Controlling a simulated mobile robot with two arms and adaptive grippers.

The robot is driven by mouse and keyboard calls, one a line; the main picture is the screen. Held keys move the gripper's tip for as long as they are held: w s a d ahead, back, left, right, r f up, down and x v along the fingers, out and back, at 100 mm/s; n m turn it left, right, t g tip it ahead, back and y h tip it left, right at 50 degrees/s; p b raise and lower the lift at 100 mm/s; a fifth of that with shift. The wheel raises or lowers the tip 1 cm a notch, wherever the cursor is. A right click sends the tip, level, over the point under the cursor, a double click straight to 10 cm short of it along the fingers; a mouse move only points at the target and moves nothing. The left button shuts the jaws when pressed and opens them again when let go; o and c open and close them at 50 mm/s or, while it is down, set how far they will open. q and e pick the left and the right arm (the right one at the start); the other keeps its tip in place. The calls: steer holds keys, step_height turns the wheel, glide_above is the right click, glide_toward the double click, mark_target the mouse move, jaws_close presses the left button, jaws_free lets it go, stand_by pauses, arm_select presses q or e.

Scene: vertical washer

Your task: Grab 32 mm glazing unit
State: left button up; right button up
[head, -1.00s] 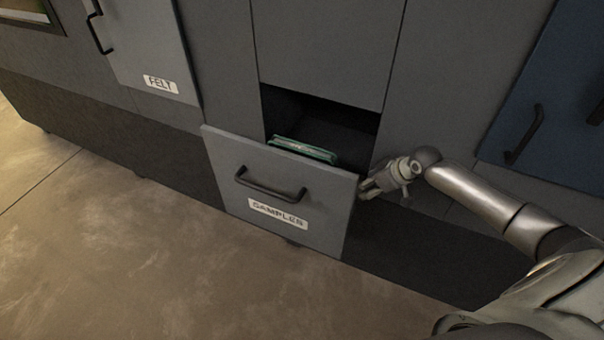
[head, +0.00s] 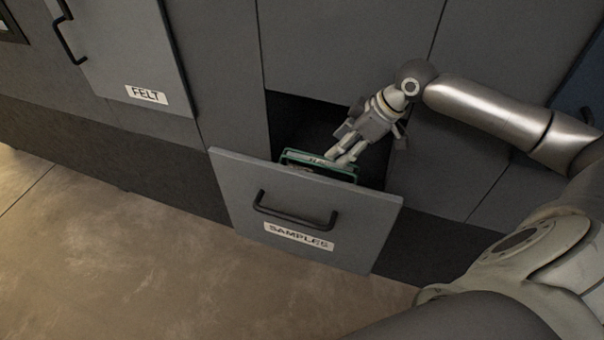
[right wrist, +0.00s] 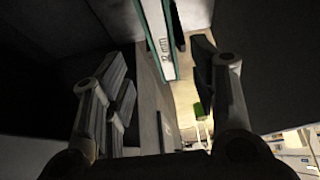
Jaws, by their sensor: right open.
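The glazing unit (head: 310,159), a flat pane piece with a green edge, stands in the open SAMPLES drawer (head: 301,205), just behind its front panel. In the right wrist view the glazing unit (right wrist: 159,40) shows a pale edge strip marked "32 mm" between green sides. My right gripper (head: 345,158) is over the drawer opening at the right end of the glazing unit, pointing down toward it. In the right wrist view its fingers (right wrist: 165,85) are open, with the unit's edge ahead between them. Contact cannot be told. My left gripper is not in view.
The drawer's front has a black handle (head: 294,211). A door labelled FELT (head: 146,95) is at the upper left. Grey cabinet panels (head: 350,45) stand above the drawer opening. The floor (head: 120,260) in front is clear.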

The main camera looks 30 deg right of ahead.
mark_target(319, 168)
steer(key=shift+w+a+f, duration=0.5)
steer(key=shift+w+f, duration=0.15)
steer(key=shift+f, duration=0.05)
steer(key=x, duration=0.3)
steer(key=shift+s+f+p, duration=0.2)
steer(key=shift+f+p, duration=0.1)
steer(key=shift+p, duration=0.05)
steer(key=p+x, duration=0.1)
steer(key=x, duration=0.3)
steer(key=shift+a+f, duration=0.2)
steer(key=shift+w+f, duration=0.2)
steer(key=shift+f, duration=0.2)
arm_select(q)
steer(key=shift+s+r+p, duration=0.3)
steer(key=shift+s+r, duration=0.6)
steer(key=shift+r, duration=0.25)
arm_select(e)
steer(key=shift+f, duration=0.1)
steer(key=shift+f, duration=0.1)
